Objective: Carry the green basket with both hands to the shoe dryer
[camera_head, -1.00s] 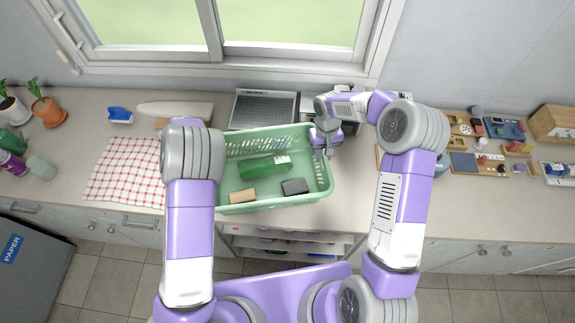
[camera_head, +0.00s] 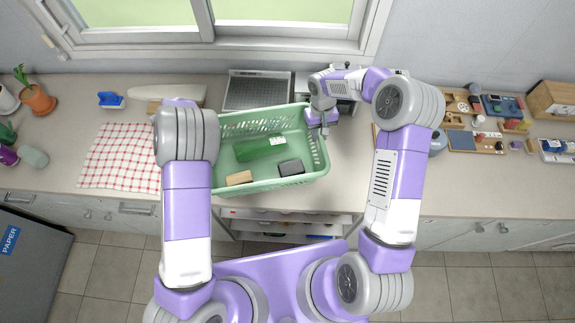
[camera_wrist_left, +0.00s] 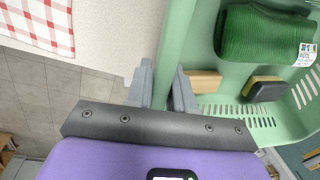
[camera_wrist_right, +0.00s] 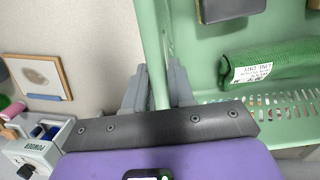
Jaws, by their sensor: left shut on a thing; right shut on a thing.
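The green basket (camera_head: 322,158) is over the counter in front of me, with a green cloth roll (camera_head: 260,148), a dark sponge (camera_head: 291,167) and a tan block (camera_head: 239,178) inside. I cannot tell whether it touches the counter. My right gripper (camera_head: 324,128) is shut on its right rim; the right wrist view shows the fingers (camera_wrist_right: 157,85) around the rim (camera_wrist_right: 153,45). My left gripper is hidden behind its arm in the head view. In the left wrist view, its fingers (camera_wrist_left: 162,88) are shut on the opposite rim (camera_wrist_left: 177,45). I cannot tell which object is the shoe dryer.
A ribbed metal tray (camera_head: 257,92) lies behind the basket, below the window. A red-checked cloth (camera_head: 118,157) is at left, with a blue-handled brush (camera_head: 110,100) behind it. Small items on wooden trays (camera_head: 476,140) crowd the right counter. Bare counter shows right of the basket.

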